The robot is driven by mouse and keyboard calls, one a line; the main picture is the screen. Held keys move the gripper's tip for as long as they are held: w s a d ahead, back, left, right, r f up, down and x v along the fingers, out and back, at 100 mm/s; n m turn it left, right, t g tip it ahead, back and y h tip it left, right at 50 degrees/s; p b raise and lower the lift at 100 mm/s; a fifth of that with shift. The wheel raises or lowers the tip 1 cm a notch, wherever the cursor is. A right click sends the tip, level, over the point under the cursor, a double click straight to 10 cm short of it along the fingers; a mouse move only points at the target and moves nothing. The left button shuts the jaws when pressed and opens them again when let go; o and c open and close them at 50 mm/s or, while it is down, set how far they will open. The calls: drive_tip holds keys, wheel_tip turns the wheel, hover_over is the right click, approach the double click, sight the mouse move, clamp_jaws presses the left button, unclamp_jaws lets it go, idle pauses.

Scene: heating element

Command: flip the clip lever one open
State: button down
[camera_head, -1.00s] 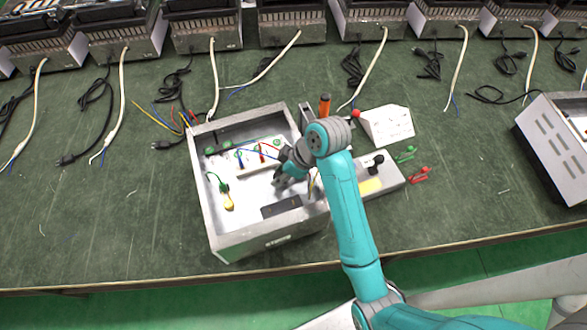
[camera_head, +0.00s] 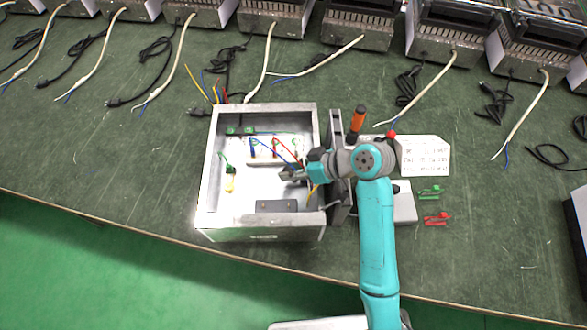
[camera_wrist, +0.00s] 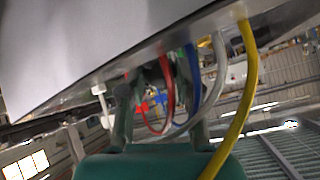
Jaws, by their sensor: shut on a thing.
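The open metal box (camera_head: 209,170) stands on the green bench, with a row of small coloured wire clips (camera_head: 275,149) inside, near its back. The clip lever is too small to tell apart. My gripper (camera_head: 284,175) reaches in from the right, just in front of the clips. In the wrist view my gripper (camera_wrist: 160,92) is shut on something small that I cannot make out. A red wire (camera_wrist: 166,95), a blue wire (camera_wrist: 193,75), a white wire (camera_wrist: 221,60) and a yellow wire (camera_wrist: 245,90) hang around the fingers and partly hide the tips.
A green clip (camera_head: 231,160) with a yellow piece (camera_head: 229,184) is at the box's left, and a dark block (camera_head: 276,206) at its front. An orange-handled tool (camera_head: 357,120), a white sign block (camera_head: 424,156) and loose green (camera_head: 430,192) and red clips (camera_head: 437,219) are to the right.

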drive_tip(key=c, duration=0.8)
unclamp_jaws()
drive_tip(key=v, duration=1.2)
drive_tip(key=shift+d, duration=0.1)
